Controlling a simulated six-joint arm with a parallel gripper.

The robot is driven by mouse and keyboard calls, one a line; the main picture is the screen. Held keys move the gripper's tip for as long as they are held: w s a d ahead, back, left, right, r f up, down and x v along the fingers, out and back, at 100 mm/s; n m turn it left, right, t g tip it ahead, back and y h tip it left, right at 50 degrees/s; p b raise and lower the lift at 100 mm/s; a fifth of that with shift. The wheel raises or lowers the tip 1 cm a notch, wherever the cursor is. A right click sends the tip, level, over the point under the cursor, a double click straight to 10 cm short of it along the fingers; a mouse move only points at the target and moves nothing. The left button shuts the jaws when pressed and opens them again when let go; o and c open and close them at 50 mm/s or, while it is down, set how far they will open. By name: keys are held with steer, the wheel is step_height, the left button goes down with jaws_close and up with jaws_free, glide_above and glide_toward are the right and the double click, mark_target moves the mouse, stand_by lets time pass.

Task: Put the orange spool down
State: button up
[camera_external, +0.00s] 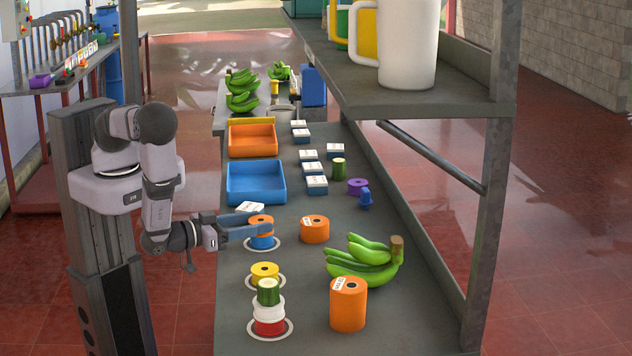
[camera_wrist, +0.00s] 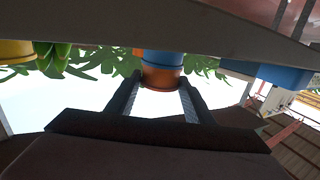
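An orange spool (camera_external: 261,220) is right above a blue spool (camera_external: 262,242), on a white-ringed spot of the bench. My gripper (camera_external: 256,229) reaches in from the left, level with the orange spool, with a finger along its near side. The wrist view seems upside down: the orange spool (camera_wrist: 161,78) is between the fingertips of my gripper (camera_wrist: 161,84), which appear to touch both its sides. The blue spool (camera_wrist: 162,57) shows against it. Whether the orange spool rests fully on the blue one is hard to tell.
Nearby are another orange spool (camera_external: 315,230), a taller orange one (camera_external: 348,304), green bananas (camera_external: 361,262) and a yellow spool (camera_external: 265,270). A red, white and green stack (camera_external: 269,308) stands in front. A blue tray (camera_external: 256,197) lies behind. A shelf post (camera_external: 491,220) stands right.

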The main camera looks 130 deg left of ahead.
steer(key=o, duration=0.3)
steer(key=shift+o, duration=0.2)
steer(key=shift+w+b+v, duration=0.15)
steer(key=shift+b+v, duration=0.6)
steer(key=shift+v, duration=0.5)
steer(key=shift+w+b+v, duration=0.15)
steer(key=shift+b+v, duration=0.6)
steer(key=shift+v, duration=0.5)
steer(key=shift+b+v, duration=0.3)
steer(key=shift+v, duration=0.95)
steer(key=shift+o, duration=0.4)
steer(key=shift+r, duration=0.1)
